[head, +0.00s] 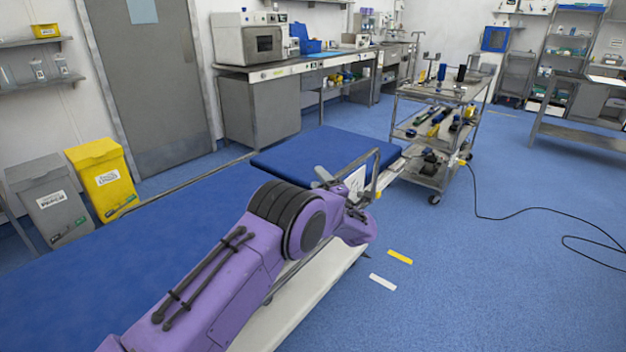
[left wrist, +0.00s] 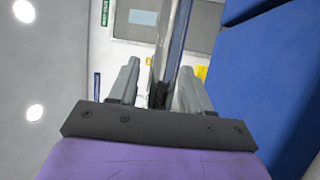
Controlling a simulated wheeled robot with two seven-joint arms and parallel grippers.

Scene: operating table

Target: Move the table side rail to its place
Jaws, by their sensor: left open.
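The table side rail (head: 375,175) is a silver metal bar frame standing upright at the near edge of the blue operating table (head: 320,147). It also shows in the left wrist view (left wrist: 172,45), where it runs down between the two fingers. My left gripper (left wrist: 158,80) is open around the rail, one grey finger on each side; I cannot tell whether either touches it. In the head view my purple arm reaches in from the lower left and partly hides the gripper and the rail's lower part. My right gripper is not in view.
A metal trolley (head: 446,92) with tools on its shelves stands beyond the table end. A yellow bin (head: 101,178) and a grey bin (head: 50,200) stand at the left wall. A black cable (head: 540,209) lies on the floor at the right.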

